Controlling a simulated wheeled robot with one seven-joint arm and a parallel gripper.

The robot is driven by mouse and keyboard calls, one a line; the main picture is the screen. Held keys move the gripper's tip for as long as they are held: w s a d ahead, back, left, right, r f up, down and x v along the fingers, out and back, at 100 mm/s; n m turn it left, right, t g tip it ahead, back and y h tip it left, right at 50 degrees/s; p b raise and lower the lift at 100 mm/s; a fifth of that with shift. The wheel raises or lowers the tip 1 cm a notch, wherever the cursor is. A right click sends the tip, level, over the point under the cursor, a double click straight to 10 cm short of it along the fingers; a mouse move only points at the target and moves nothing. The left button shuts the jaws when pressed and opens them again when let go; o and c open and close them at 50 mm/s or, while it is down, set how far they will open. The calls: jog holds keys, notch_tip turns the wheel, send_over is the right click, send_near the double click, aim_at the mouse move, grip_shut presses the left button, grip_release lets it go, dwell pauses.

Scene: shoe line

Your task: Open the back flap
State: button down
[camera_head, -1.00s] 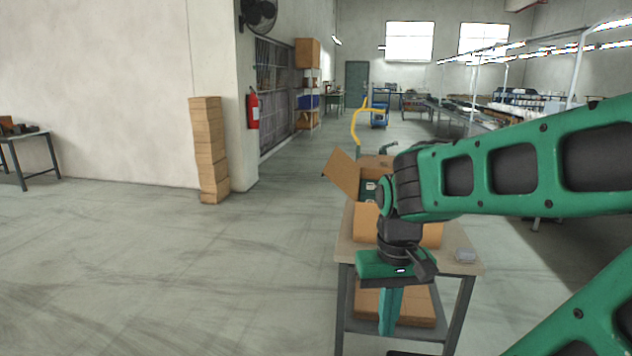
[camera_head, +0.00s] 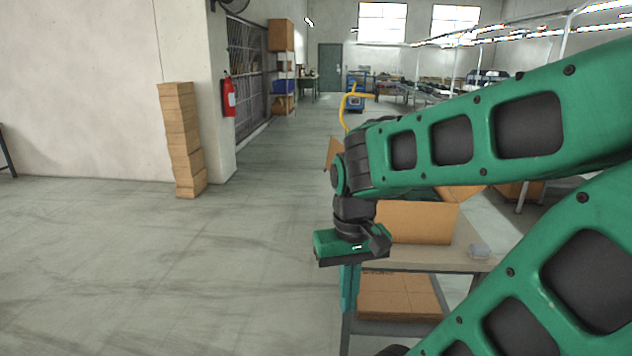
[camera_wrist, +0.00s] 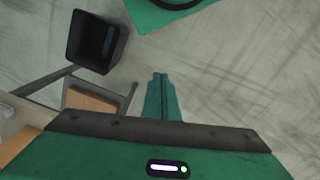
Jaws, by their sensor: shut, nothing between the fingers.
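An open cardboard box (camera_head: 415,222) stands on a table (camera_head: 415,258) in the head view. Its near side faces me. One flap (camera_head: 332,154) sticks up at the left, and another (camera_head: 460,193) shows at the right. The back flap cannot be made out, as my arm covers much of the box. My gripper (camera_head: 349,300) points down at the table's near left corner, in front and left of the box, touching no part of it. Its fingers are together and empty, also in the wrist view (camera_wrist: 160,82), where they hang over bare floor.
Flat cardboard (camera_head: 398,295) lies on the table's lower shelf. A small grey item (camera_head: 479,251) is on the tabletop's right. A black bin (camera_wrist: 97,42) shows in the wrist view. Stacked boxes (camera_head: 181,140) stand by the wall. The floor at left is clear.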

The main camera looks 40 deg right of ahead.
jog(key=w+d+f+n+h, duration=0.2)
jog(key=w+d+h, duration=0.3)
jog(key=d, duration=0.5)
jog(key=w+d+f+n+g+h, duration=0.1)
jog(key=w+d+f+n+h, duration=0.15)
jog(key=w+d, duration=0.6)
jog(key=w+d+f+n+h, duration=0.1)
jog(key=w+d+h, duration=0.4)
jog(key=d, duration=0.5)
jog(key=w+a+r+n+t+h, duration=0.2)
jog(key=w+n+t+h, duration=0.3)
jog(key=w+n+t, duration=1.1)
jog(key=w+d+r+n+g, duration=0.1)
jog(key=w+d+r+g, duration=0.3)
jog(key=w+d, duration=0.5)
jog(key=shift+x, duration=0.8)
jog(key=shift+r, duration=0.2)
